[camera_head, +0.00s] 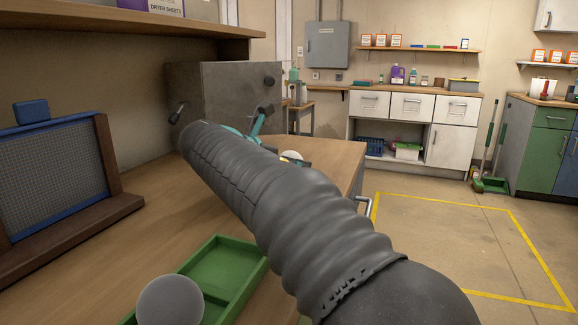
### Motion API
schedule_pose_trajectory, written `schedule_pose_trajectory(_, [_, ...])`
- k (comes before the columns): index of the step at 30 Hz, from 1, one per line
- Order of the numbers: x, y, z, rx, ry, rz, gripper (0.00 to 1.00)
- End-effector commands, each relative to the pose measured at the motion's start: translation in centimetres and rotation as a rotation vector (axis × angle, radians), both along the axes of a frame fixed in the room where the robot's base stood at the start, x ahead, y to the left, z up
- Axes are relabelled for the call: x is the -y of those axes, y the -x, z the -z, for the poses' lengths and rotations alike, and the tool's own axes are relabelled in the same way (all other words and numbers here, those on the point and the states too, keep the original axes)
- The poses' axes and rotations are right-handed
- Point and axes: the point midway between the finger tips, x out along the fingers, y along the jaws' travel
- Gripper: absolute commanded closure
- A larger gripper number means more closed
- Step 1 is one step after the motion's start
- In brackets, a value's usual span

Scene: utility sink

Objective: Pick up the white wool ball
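A small white rounded thing (291,155), perhaps the white wool ball, shows just past the upper edge of my arm, near the far end of the wooden worktop (335,158). My dark grey ribbed arm hides most of it. Teal and black pieces (258,122) stick out behind the far end of my arm. I cannot tell whether they belong to my gripper. My gripper's fingertips cannot be made out, nor whether it holds or touches anything. A plain grey ball-shaped thing (170,301) shows at the bottom, in front of the green tray; I cannot tell what it is.
The green divided tray (222,268) lies on the near worktop. A framed mesh screen (55,165) stands at left, and a grey metal box (225,90) stands behind my arm. A shelf (120,38) overhangs the left side. Open floor with yellow lines (440,235) lies at right.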

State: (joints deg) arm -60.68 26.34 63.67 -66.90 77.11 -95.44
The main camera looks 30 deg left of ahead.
Motion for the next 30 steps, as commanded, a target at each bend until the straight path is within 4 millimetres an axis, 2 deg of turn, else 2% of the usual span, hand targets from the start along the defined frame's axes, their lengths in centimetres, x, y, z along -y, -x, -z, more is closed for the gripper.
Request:
schedule_pose_trajectory(3, [0.20, -0.70, 0.32, 0.000, 0.000, 0.000, 0.08])
schedule_pose_trajectory(8, [0.19, -0.70, 0.30, 0.000, 0.000, 0.000, 0.08])
schedule_pose_trajectory(9, [0.19, -0.70, 0.30, 0.000, 0.000, 0.000, 0.10])
schedule_pose_trajectory(15, [0.20, -0.69, 0.30, 0.000, 0.000, 0.000, 0.60])
schedule_pose_trajectory(16, [0.20, -0.69, 0.30, 0.000, 0.000, 0.000, 0.68])
schedule_pose_trajectory(17, [0.20, -0.69, 0.30, 0.000, 0.000, 0.000, 0.71])
schedule_pose_trajectory(30, [0.18, -0.69, -0.31, 0.000, -0.001, -0.001, 0.71])
